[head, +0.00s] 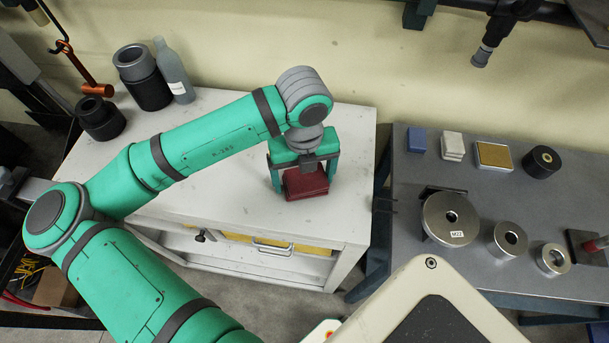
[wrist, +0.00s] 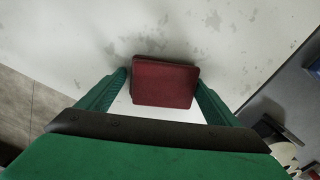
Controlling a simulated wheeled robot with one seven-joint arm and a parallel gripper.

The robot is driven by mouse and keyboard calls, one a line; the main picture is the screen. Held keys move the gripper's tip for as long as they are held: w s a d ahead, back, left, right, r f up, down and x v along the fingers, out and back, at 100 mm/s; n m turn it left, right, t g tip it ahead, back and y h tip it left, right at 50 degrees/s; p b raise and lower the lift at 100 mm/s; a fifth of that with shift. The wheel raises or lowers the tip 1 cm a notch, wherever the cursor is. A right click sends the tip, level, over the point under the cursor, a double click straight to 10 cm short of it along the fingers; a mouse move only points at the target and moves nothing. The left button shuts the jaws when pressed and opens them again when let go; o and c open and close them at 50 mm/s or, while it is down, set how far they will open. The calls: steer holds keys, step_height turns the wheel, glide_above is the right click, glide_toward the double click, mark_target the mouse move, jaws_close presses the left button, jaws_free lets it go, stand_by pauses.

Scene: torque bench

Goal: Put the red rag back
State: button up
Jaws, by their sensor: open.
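The red rag (head: 305,183) is a folded dark red block lying on the white cabinet top near its right front corner. It also shows in the wrist view (wrist: 165,84), between my two fingers. My gripper (head: 304,183) points down over the rag with one green finger on each side of it. In the wrist view the fingertips (wrist: 163,82) stand beside the rag's left and right edges, with a narrow gap at the left. The gripper is open. I cannot tell whether the right finger touches the rag.
A grey bench (head: 398,235) stands to the right across a gap, holding a blue block (head: 419,141), white pads (head: 453,146) and a large metal ring (head: 450,218). Black sockets (head: 143,77) and a grey bottle (head: 173,71) stand at the cabinet's back left. The cabinet top's middle is mostly clear.

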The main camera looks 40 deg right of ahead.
mark_target(303, 177)
step_height(303, 177, up, 12)
steer(key=shift+r, duration=0.2)
stand_by(0.8)
